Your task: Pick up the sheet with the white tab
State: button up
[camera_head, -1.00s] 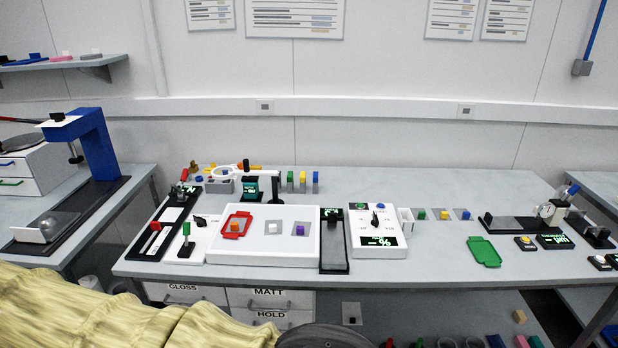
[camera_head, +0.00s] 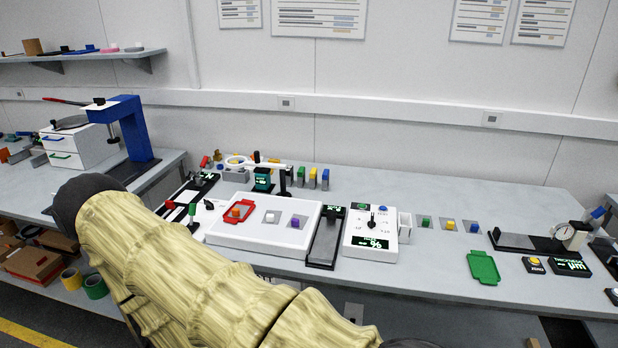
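The sheet with the white tab (camera_head: 270,216) is a small grey square lying near the middle of a wide white panel (camera_head: 240,237) on the bench. To its left, an orange-tabbed piece (camera_head: 237,211) sits in a red tray (camera_head: 229,217). To its right lies a grey sheet with a purple tab (camera_head: 295,221). My arm crosses the lower left of the view in front of the bench, in a pale yellow cover. My gripper is not in view, so its state and position are hidden.
A ring-shaped white arm on a stand (camera_head: 284,178) rises behind the panel. A dark plate (camera_head: 323,245) and a white dial box (camera_head: 371,230) stand to the right. A blue press (camera_head: 130,120) stands on the left bench.

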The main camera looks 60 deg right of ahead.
aim_at(272, 218)
jog(key=z, duration=1.3)
